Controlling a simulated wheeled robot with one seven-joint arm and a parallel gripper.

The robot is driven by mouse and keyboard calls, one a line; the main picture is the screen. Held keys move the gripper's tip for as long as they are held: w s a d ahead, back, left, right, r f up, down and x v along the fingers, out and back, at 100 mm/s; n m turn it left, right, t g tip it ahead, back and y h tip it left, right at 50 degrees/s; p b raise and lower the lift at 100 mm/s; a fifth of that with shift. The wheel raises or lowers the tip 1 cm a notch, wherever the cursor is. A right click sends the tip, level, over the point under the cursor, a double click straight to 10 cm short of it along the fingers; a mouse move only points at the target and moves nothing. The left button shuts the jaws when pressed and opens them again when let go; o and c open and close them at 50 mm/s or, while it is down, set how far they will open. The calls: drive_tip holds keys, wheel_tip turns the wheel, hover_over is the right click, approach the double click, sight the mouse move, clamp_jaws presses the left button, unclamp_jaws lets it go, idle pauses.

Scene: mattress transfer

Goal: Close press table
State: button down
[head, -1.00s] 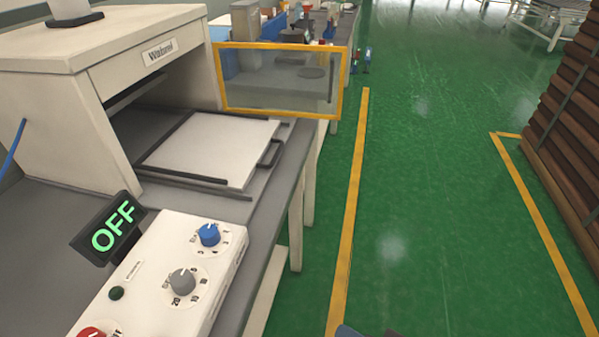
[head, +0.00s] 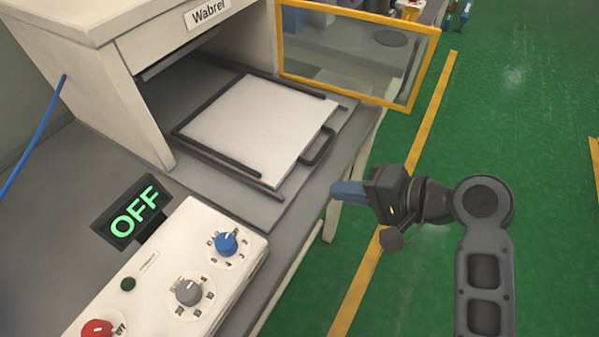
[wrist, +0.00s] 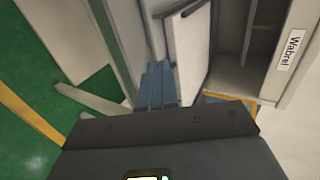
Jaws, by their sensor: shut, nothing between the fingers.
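The press table (head: 250,125) is a flat white plate between dark rails, pulled out in front of the opening of the white press housing (head: 110,85). A dark handle (head: 319,147) sits on its right edge. My gripper (head: 336,192) is shut and empty, its blue fingers pointing left, to the right of the bench edge and below the handle in the head view. In the wrist view the shut blue fingers (wrist: 158,85) point toward the white plate (wrist: 190,45) with its dark handle. I see no contact between fingers and handle.
A control box (head: 170,280) with knobs and a red button stands in front of the press, beside an "OFF" display (head: 133,213). A yellow-framed clear door (head: 355,55) stands open beyond the table. The green floor on the right is clear.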

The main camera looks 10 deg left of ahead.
drive_tip(key=p, duration=0.1)
approach(283, 178)
drive_tip(key=x, duration=0.5)
drive_tip(key=shift+d+f, duration=0.2)
drive_tip(key=shift+f, duration=0.15)
drive_tip(key=shift+w+a+f, duration=0.1)
drive_tip(key=shift+w+a, duration=0.1)
drive_tip(key=shift+a, duration=0.5)
